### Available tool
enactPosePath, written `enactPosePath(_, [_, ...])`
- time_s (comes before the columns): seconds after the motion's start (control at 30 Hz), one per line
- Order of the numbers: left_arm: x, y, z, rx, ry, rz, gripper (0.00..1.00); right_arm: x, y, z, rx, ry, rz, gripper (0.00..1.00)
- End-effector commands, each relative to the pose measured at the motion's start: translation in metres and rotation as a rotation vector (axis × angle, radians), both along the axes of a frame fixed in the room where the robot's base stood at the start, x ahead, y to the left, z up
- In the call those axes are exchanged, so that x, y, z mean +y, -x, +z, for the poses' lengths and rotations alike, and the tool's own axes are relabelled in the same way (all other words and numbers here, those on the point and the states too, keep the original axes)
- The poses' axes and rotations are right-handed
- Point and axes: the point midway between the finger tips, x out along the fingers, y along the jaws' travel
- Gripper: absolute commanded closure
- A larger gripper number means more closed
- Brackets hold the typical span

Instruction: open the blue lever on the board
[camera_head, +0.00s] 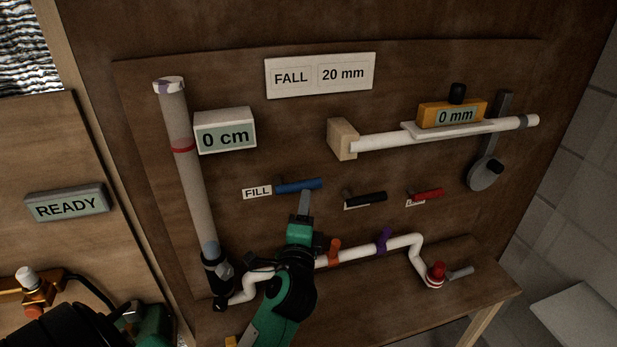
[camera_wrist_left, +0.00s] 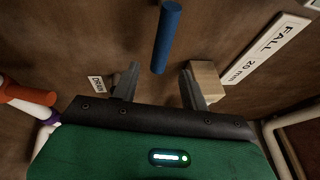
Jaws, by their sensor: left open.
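The blue lever (camera_head: 299,186) lies nearly level on the brown board, to the right of the small FILL label (camera_head: 257,192). My left gripper (camera_head: 304,204) is just below it in the head view, pointing up the board, with its fingers overlapping edge-on. In the left wrist view the gripper (camera_wrist_left: 160,76) is open and empty, its two grey fingers apart. There the blue lever (camera_wrist_left: 168,38) is ahead of the gap between the fingertips, and I see no finger closed on it. My right gripper is not in view.
A black lever (camera_head: 365,200) and a red lever (camera_head: 426,195) sit to the right on the board (camera_head: 400,80). White pipe (camera_head: 358,254) with orange and purple handles runs below. A clear tube (camera_head: 190,165) stands left. A wooden block (camera_head: 342,139) juts out above right.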

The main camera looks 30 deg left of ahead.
Motion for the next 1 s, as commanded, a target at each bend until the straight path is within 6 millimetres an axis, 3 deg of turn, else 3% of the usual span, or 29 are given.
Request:
enactPosePath(0.03, [0.005, -0.011, 0.008, -0.001, -0.003, 0.0, 0.55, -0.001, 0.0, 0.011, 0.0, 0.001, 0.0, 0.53])
enactPosePath(0.3, [0.026, -0.052, 0.014, 0.0, -0.003, 0.0, 0.55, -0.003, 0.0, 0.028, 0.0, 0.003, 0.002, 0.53])
enactPosePath(0.5, [0.032, -0.064, 0.014, 0.0, -0.002, 0.0, 0.55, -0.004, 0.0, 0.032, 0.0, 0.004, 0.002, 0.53])
enactPosePath(0.77, [0.033, -0.066, 0.013, 0.0, -0.001, 0.0, 0.55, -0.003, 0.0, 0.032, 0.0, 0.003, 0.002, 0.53])
enactPosePath(0.8, [0.033, -0.065, 0.013, 0.0, -0.001, 0.0, 0.57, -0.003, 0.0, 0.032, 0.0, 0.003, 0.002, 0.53])
enactPosePath(1.0, [0.033, -0.065, 0.013, 0.0, -0.002, 0.0, 0.96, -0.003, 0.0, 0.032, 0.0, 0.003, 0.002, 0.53])
